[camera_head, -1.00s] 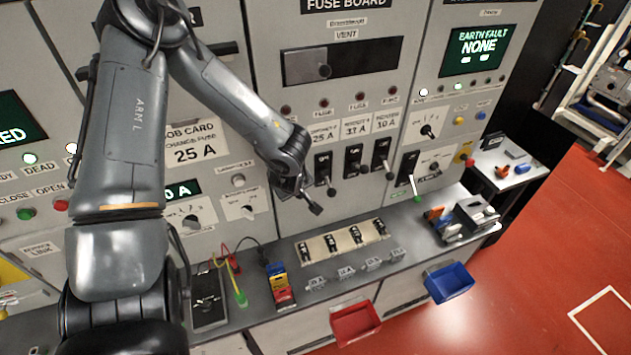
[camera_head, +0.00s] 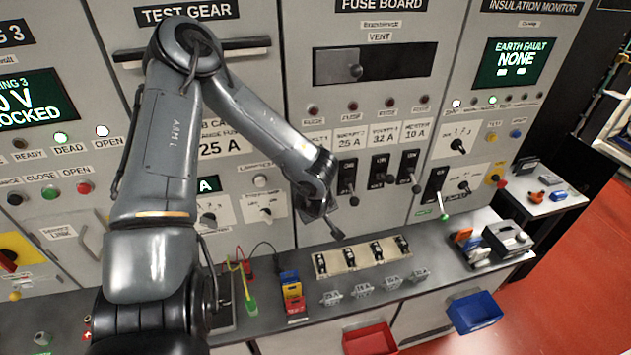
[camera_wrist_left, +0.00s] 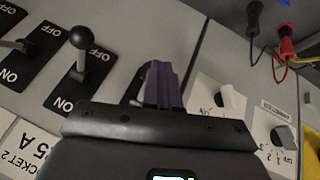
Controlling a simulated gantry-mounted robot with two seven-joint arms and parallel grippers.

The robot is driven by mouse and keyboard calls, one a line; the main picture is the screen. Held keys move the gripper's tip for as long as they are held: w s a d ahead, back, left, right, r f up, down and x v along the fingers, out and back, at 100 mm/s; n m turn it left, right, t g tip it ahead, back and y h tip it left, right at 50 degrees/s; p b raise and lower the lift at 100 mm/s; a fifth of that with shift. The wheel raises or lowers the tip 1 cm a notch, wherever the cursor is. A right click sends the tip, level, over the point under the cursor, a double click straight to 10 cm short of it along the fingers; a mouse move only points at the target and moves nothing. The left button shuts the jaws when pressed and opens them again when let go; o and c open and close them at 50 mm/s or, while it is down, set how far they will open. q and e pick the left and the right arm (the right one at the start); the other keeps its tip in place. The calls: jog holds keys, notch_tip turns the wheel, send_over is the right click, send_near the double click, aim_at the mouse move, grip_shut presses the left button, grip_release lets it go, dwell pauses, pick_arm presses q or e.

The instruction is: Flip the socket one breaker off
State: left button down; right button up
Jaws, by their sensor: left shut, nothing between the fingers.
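My left gripper (camera_head: 337,234) is shut and empty, low in front of the left end of the fuse board's breaker row. In the left wrist view its purple-dark fingers (camera_wrist_left: 163,86) are together. The socket one breaker is largely hidden behind my gripper; a dark part (camera_wrist_left: 138,84) just beside the fingers may be its edge or lever. I cannot tell its position or whether the fingers touch it. The socket 2 breaker (camera_head: 347,178) is just right of the gripper, its lever knob pointing down; the left wrist view shows its black knob (camera_wrist_left: 80,37) toward the OFF end.
Two more breakers (camera_head: 380,170) (camera_head: 410,166) continue the row, levers down. A green-tipped lever (camera_head: 443,214) stands farther right. Rotary switches (camera_head: 265,212) are left of the gripper. Below, the bench holds a fuse rack (camera_head: 362,257), loose fuses and a multicoloured box (camera_head: 291,290).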

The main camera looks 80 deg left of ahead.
pick_arm(q)
jog(key=shift+s+f, duration=0.15)
jog(key=shift+f, duration=0.2)
jog(key=shift+r, duration=0.1)
jog(key=s+d+r+p, duration=0.3)
jog(key=d+r+p, duration=0.3)
jog(key=d, duration=0.5)
jog(key=shift+d+p, duration=0.15)
jog(key=shift+p, duration=0.45)
jog(key=shift+r, duration=0.15)
